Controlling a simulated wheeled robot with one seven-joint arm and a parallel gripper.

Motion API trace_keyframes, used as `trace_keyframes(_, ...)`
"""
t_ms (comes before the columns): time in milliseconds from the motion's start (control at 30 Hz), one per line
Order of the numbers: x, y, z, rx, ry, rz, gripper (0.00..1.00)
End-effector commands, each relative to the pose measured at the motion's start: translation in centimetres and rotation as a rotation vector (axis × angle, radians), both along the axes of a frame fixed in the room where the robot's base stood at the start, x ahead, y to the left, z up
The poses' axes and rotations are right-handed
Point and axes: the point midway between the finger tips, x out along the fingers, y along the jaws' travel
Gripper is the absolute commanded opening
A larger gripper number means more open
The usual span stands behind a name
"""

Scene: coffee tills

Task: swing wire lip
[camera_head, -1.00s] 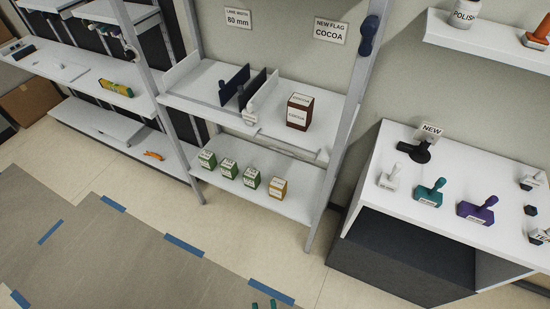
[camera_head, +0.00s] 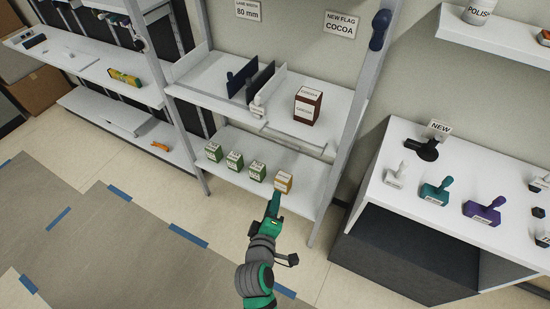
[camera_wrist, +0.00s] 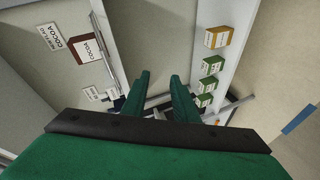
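A thin pale wire lip (camera_head: 297,145) runs along the front edge of the upper shelf, below the brown cocoa box (camera_head: 307,105). Its exact shape is too small to tell. My gripper (camera_head: 273,203) is in front of the lower shelf, below and in front of the lip, and apart from it. In the wrist view my gripper (camera_wrist: 160,84) has two green fingers spread apart, with nothing between them. The cocoa box (camera_wrist: 88,48) shows at left there.
An orange-yellow box (camera_head: 283,182) and several green boxes (camera_head: 235,160) stand on the lower shelf, close to my gripper. Dark dividers (camera_head: 259,80) stand on the upper shelf. A white table (camera_head: 405,195) with stamps is at right. The floor at left is clear.

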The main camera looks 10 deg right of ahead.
Motion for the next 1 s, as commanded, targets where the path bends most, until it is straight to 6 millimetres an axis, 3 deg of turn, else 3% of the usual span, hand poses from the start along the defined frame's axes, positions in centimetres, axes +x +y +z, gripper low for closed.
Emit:
trace_keyframes(33,1.5,-0.1,1.2,-0.034,0.001,-0.014,0.27)
trace_keyframes(200,5.1,-0.8,4.6,-0.15,0.043,-0.074,0.27)
trace_keyframes(500,8.6,-1.5,9.8,-0.262,0.121,-0.172,0.27)
trace_keyframes(700,9.1,-1.6,10.8,-0.279,0.143,-0.193,0.27)
trace_keyframes(1000,11.1,-3.1,9.8,-0.278,0.145,-0.194,0.27)
